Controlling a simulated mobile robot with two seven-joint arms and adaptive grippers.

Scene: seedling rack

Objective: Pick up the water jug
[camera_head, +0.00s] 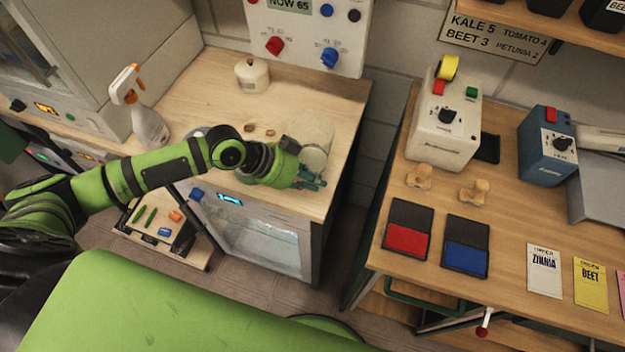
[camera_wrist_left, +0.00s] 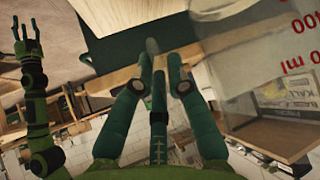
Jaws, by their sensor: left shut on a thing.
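The water jug (camera_head: 317,143) is a clear, see-through vessel near the front right corner of the left wooden counter. In the left wrist view its clear wall with red volume marks (camera_wrist_left: 242,55) fills the upper right. My left gripper (camera_head: 312,181) is at the jug's near side, low over the counter's front edge. Its green fingers (camera_wrist_left: 160,70) are shut on the jug; the exact contact, perhaps at the handle, is hard to make out. My right gripper (camera_wrist_left: 26,38) shows at the left wrist view's upper left, fingers spread and empty.
A spray bottle (camera_head: 149,125) and a cream pot (camera_head: 251,75) stand on the same counter. A control panel (camera_head: 308,35) rises behind. A gap separates the right bench (camera_head: 515,200), which holds a white device (camera_head: 443,125), a blue device (camera_head: 547,145) and seed packets.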

